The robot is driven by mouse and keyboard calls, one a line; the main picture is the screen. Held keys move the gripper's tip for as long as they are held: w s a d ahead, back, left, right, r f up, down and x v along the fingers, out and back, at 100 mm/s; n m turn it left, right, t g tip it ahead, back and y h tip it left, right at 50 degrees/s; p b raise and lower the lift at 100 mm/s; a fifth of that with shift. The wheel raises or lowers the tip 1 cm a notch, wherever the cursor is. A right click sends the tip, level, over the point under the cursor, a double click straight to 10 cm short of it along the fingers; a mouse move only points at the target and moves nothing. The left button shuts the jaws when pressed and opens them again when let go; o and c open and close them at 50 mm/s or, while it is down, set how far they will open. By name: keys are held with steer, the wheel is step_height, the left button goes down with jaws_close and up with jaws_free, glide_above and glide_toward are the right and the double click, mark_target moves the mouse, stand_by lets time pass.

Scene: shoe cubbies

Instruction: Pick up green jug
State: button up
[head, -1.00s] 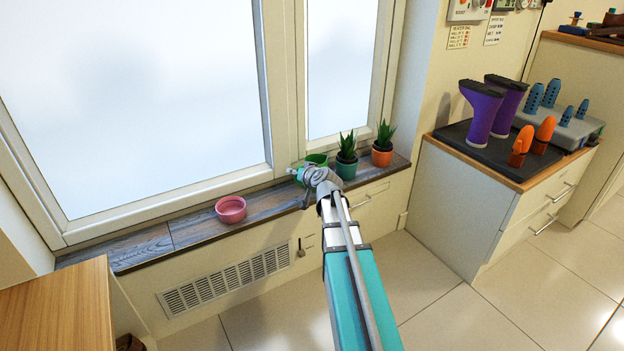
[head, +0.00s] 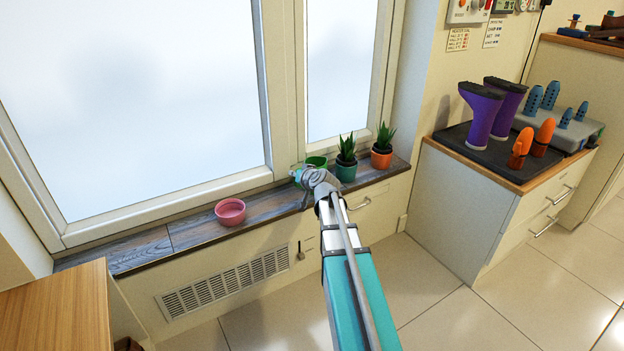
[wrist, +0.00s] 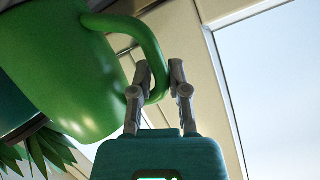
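The green jug (head: 317,162) is at the back of the windowsill, partly hidden behind my wrist in the head view. In the wrist view the jug (wrist: 75,75) fills the upper left, with its curved handle (wrist: 150,38) reaching toward my gripper (wrist: 160,75). The two grey fingers are close together, one inside the handle loop and one outside. The handle fills the gap between them, so my gripper looks shut on it. In the head view my gripper (head: 302,178) is mostly hidden by my wrist. Whether the jug touches the sill cannot be seen.
A plant in a teal pot (head: 346,168) stands close to the jug's right, and a plant in an orange pot (head: 382,157) beyond it. A pink bowl (head: 230,211) sits left on the sill (head: 145,250). The window (head: 140,110) rises behind.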

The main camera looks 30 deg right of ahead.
jaws_close()
steer(key=shift+r+p, duration=0.4)
steer(key=shift+r, duration=0.05)
